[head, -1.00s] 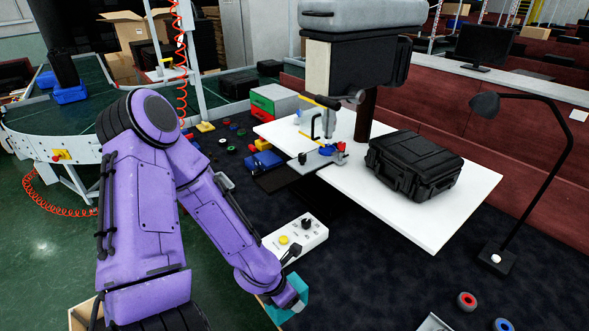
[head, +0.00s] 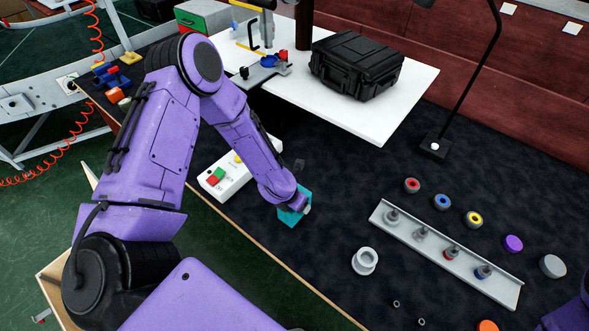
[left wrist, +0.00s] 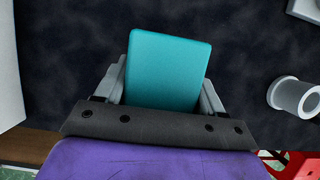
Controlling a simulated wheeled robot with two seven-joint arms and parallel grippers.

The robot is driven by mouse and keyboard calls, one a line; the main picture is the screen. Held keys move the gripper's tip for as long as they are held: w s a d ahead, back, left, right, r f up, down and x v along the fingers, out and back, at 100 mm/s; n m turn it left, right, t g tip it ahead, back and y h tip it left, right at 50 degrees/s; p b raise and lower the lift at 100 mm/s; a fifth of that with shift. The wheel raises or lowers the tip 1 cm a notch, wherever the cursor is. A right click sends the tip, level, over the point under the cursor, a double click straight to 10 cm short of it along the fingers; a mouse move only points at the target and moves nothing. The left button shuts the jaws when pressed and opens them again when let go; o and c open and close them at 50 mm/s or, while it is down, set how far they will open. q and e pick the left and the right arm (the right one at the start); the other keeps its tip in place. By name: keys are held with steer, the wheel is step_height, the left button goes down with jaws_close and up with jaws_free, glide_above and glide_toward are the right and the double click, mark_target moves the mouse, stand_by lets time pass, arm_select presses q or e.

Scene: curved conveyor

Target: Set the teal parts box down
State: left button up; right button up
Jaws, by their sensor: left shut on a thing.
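The teal parts box (head: 290,216) is in my left gripper (head: 298,203), over the dark worktop near its front edge in the head view. In the left wrist view the teal box (left wrist: 168,70) sits between the two grey fingers of the left gripper (left wrist: 164,88), which are shut on its sides. The dark worktop (left wrist: 255,40) shows behind it. I cannot tell whether the box touches the worktop. The box's underside is hidden. My right gripper is not in view; only a bit of my purple arm shows at the lower right.
A white control box (head: 226,174) with buttons lies left of the teal box. A white spool (head: 365,261) and a grey rail with pegs (head: 445,258) lie to the right, with several coloured rings. A black case (head: 357,62) stands on a white table.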

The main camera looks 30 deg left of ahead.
arm_select(q)
step_height(320, 180, down, 3)
steer(key=shift+r, duration=0.15)
steer(key=shift+w+f, duration=0.2)
steer(key=shift+s+f, duration=0.1)
steer(key=shift+s, duration=0.05)
steer(key=o, duration=1.2)
steer(key=shift+o, duration=0.4)
